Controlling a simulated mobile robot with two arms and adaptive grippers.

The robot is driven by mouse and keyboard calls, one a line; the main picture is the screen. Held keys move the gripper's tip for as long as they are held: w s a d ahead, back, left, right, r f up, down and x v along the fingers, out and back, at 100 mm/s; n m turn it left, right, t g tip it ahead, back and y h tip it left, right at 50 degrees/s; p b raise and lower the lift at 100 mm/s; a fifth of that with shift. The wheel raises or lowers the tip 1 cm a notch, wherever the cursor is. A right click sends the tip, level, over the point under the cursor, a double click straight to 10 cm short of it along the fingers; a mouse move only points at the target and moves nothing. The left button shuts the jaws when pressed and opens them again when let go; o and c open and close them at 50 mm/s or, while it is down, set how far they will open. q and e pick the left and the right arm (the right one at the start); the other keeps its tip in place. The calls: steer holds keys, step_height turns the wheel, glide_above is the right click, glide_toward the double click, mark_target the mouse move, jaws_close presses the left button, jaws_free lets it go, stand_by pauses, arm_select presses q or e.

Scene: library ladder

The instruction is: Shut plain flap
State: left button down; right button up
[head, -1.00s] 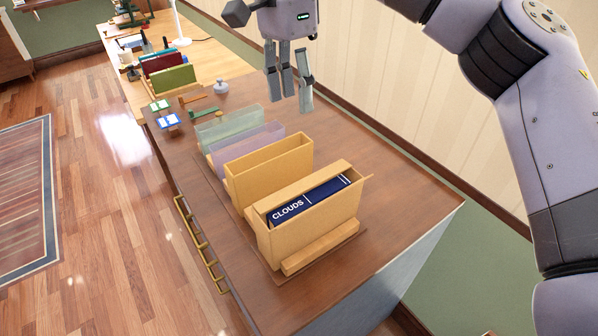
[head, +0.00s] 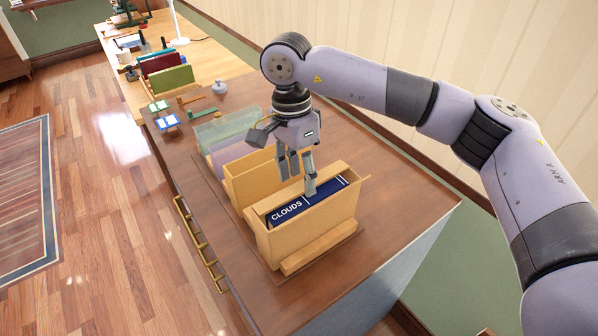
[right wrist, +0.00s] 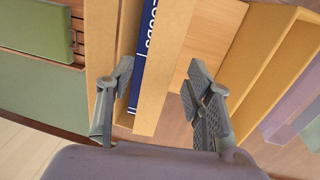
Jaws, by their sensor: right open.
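A tan box (head: 317,219) stands nearest on the desk, with a dark blue book marked CLOUDS (head: 290,212) inside. A plain tan board (head: 268,204) runs along its far top edge and seems to be the flap; it stands open, leaving the book showing. In the right wrist view this plain board (right wrist: 163,68) rises beside the book (right wrist: 146,50). My right gripper (head: 297,181) points down at the box's far side, open. Its fingers (right wrist: 158,66) lie on either side of the board; I cannot tell whether they touch it. My left gripper is not in view.
A second, open tan box (head: 236,186) stands just behind, then translucent purple (head: 222,160) and green (head: 232,125) ones. A wooden block (head: 319,247) lies along the near box's front. Brass rails (head: 199,245) line the desk's left edge. The desk's right side is clear.

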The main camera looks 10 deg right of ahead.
steer(key=shift+f, duration=0.25)
jaws_close()
steer(key=b, duration=0.2)
steer(key=t+b, duration=0.1)
steer(key=b, duration=0.2)
steer(key=shift+s+d+f+y, duration=0.1)
steer(key=shift+s+f+y, duration=0.05)
steer(key=shift+f+y, duration=0.2)
steer(key=shift+s+r+t, duration=0.1)
steer(key=shift+r+t, duration=0.05)
steer(key=shift+t, duration=0.15)
steer(key=shift+r, duration=0.1)
